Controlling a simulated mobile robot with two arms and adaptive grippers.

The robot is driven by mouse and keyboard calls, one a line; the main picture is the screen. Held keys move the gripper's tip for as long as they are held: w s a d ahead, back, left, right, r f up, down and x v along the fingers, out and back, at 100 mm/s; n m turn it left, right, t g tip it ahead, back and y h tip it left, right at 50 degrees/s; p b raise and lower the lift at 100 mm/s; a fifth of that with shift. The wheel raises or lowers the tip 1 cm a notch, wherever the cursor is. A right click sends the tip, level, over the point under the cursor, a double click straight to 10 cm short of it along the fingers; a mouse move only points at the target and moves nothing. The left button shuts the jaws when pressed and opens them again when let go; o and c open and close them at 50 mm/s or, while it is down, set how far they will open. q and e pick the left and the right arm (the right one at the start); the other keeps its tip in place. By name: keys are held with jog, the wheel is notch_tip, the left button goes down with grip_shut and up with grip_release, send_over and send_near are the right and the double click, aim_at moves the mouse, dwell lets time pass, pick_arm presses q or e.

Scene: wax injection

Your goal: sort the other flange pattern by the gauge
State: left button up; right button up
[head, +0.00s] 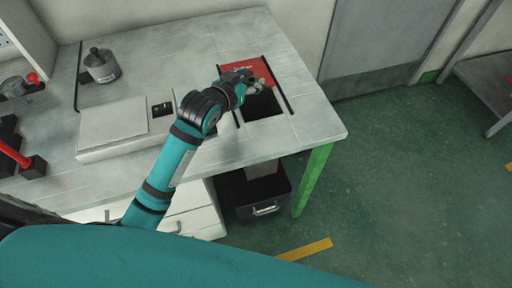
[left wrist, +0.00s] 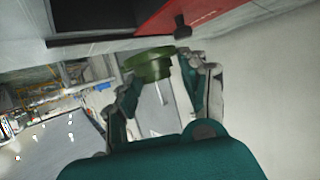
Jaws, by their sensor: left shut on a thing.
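My left gripper (head: 250,84) is above the right part of the bench, over the edge between a red panel (head: 235,72) and a dark square opening (head: 262,108). In the left wrist view the fingers of my left gripper (left wrist: 165,78) are shut on an olive-green flange pattern (left wrist: 150,66), round with a wider rim. The red panel (left wrist: 180,20) and the dark opening (left wrist: 95,18) also show there, close to the pattern. In the head view the gripper mostly hides the pattern. My right gripper is not in view. I cannot tell which thing is the gauge.
A flat pale box (head: 115,130) with a small dark panel (head: 162,109) lies left of my arm. A grey knobbed cylinder (head: 102,66) stands behind it. Red-handled tools (head: 14,154) are at the far left. A black bin (head: 258,196) stands under the opening.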

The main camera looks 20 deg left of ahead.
pick_arm(q)
jog(key=shift+f, duration=0.35)
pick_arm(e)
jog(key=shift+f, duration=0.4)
pick_arm(q)
jog(key=o, duration=1.1)
jog(key=shift+c, duration=0.2)
jog(key=v, duration=1.2)
